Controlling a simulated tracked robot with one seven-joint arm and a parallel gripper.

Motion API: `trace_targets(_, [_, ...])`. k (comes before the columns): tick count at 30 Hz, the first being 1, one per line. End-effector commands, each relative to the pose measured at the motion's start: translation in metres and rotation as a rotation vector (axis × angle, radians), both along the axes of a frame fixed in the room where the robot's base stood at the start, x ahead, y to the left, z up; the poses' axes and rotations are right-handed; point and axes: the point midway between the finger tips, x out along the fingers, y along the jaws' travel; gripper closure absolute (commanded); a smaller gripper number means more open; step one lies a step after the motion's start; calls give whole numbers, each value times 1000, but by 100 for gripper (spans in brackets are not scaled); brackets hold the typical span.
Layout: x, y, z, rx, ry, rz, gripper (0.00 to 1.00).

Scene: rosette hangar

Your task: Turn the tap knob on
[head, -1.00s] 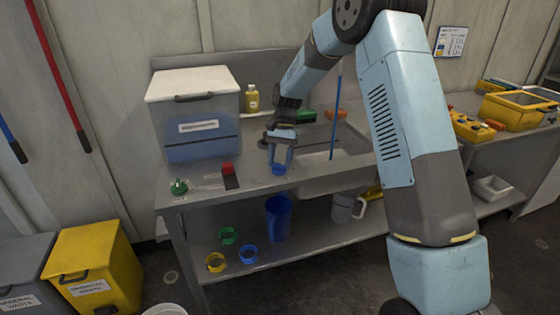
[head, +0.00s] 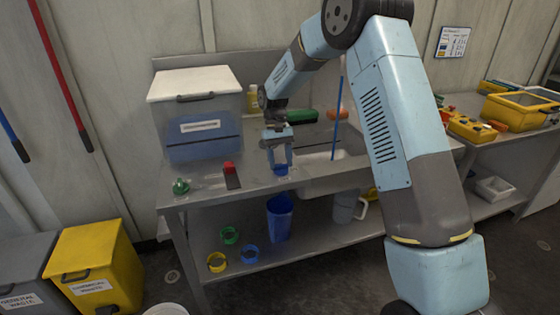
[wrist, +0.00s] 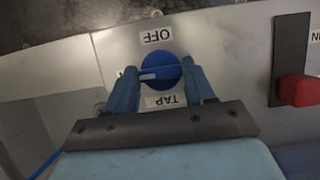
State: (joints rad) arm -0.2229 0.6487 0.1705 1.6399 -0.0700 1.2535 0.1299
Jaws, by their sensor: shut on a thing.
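The blue round tap knob (wrist: 160,66) is on the metal bench panel, in the middle of the wrist view. An "OFF" label (wrist: 158,36) and a "TAP" label (wrist: 166,101) are on opposite sides of it, both upside down in this view. A pale mark shows on the knob's raised bar near its left side. My gripper (wrist: 164,74) has its two blue fingers on either side of the knob's bar, shut on it. In the head view my gripper (head: 280,165) points down over the bench's front edge, and the knob (head: 281,171) shows blue below the fingers.
A red switch (wrist: 298,90) on a dark plate stands right of the knob in the wrist view. In the head view a lidded bin (head: 200,135), a green knob (head: 181,187) and a blue upright pole (head: 337,120) are near. The sink (head: 325,178) lies right of my gripper.

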Motion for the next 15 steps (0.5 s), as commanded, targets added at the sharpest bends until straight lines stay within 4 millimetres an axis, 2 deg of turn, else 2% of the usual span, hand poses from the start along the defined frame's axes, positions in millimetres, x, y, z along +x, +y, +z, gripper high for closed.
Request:
trace_targets(13, [1, 0, 1, 1, -3, 12, 77])
trace_targets(14, [1, 0, 1, 1, -3, 12, 46])
trace_targets(15, [1, 0, 1, 1, -3, 12, 42])
